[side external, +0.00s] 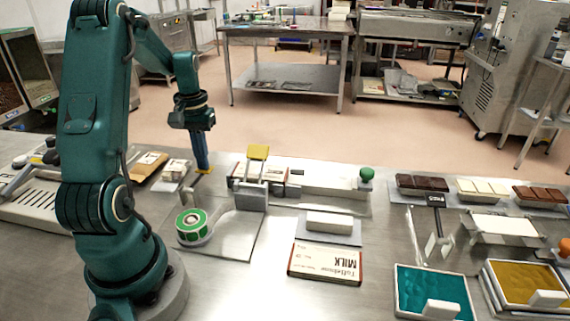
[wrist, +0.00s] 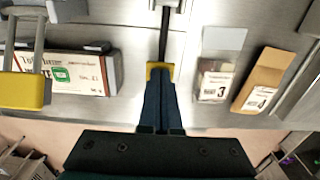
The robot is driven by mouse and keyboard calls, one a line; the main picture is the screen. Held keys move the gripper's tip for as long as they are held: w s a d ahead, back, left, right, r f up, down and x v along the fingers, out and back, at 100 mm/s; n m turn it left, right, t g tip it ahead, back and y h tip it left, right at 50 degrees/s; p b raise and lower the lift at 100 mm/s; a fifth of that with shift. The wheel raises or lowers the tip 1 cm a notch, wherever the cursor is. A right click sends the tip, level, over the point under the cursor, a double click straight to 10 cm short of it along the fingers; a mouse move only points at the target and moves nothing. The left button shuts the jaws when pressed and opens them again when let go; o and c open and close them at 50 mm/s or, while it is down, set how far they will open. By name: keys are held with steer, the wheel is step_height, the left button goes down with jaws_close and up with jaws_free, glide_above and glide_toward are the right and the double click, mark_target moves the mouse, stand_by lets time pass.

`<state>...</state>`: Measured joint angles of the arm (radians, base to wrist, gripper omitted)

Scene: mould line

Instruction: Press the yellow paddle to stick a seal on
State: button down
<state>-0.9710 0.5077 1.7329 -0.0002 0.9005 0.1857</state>
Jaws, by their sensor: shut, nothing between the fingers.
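The yellow paddle (side external: 258,152) stands raised on a grey upright. In the wrist view the yellow paddle (wrist: 22,93) is at the left. My gripper (side external: 203,167) is shut and empty, pointing down to the paddle's left in the side view, apart from it. In the wrist view my gripper (wrist: 160,75) is at the centre, with yellow at its tips. A roll of green seals (side external: 191,228) sits in front of the upright.
A milk carton (side external: 325,263) and a white block (side external: 330,222) lie in front. A green-knobbed device (side external: 366,176) and chocolate moulds (side external: 424,185) stand right.

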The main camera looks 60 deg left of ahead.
step_height(320, 180, up, 9)
stand_by(1.3)
steer(key=shift+f, duration=0.1)
steer(key=w+d+r+m+t+y, duration=0.1)
steer(key=w+d+r+m, duration=0.15)
steer(key=d, duration=0.45)
steer(key=w+d+r+m+t, duration=0.1)
steer(key=d+r+m, duration=0.25)
steer(key=d, duration=0.35)
steer(key=s+d+f+m+t, duration=0.1)
steer(key=s+d+f, duration=0.1)
steer(key=s+d, duration=0.2)
steer(key=s+d+f+m+t+h, duration=0.1)
steer(key=s+d+m+t, duration=0.1)
steer(key=d, duration=0.6)
steer(key=shift+s+d+f+t, duration=0.15)
steer(key=shift+s+f+t, duration=0.2)
steer(key=shift+s, duration=0.55)
